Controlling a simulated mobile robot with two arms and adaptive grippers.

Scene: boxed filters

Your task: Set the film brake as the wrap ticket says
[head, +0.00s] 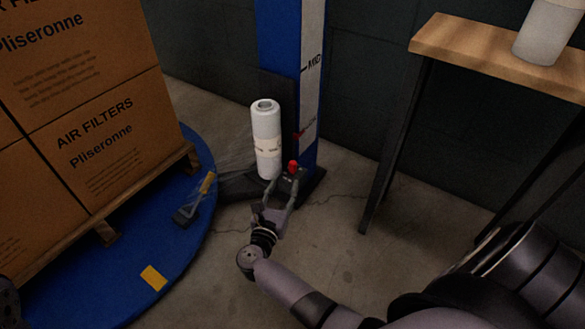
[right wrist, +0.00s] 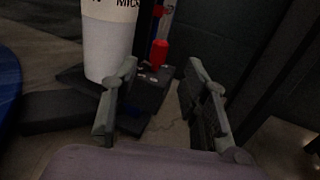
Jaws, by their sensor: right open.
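The white film roll (head: 266,142) stands upright beside the blue mast, with a printed band around its middle. Its lower part shows in the right wrist view (right wrist: 108,48), with the band's print cut off. A red knob (head: 293,167) sits low by the mast's foot, right of the roll; it also shows in the right wrist view (right wrist: 158,53). I cannot read any brake setting on it. My right gripper (head: 286,183) is open and empty, its fingers pointing toward the knob, which appears beyond and between the fingertips (right wrist: 161,72). I cannot make out a wrap ticket. My left gripper is not in view.
The blue mast (head: 279,40) carries a white strip marked MID. Filter cartons (head: 95,135) stand on a pallet on the blue turntable (head: 190,235). A yellow-tipped clamp-like piece (head: 195,200) is at its edge. A wooden-topped table (head: 450,45) stands right with a white cylinder (head: 548,30).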

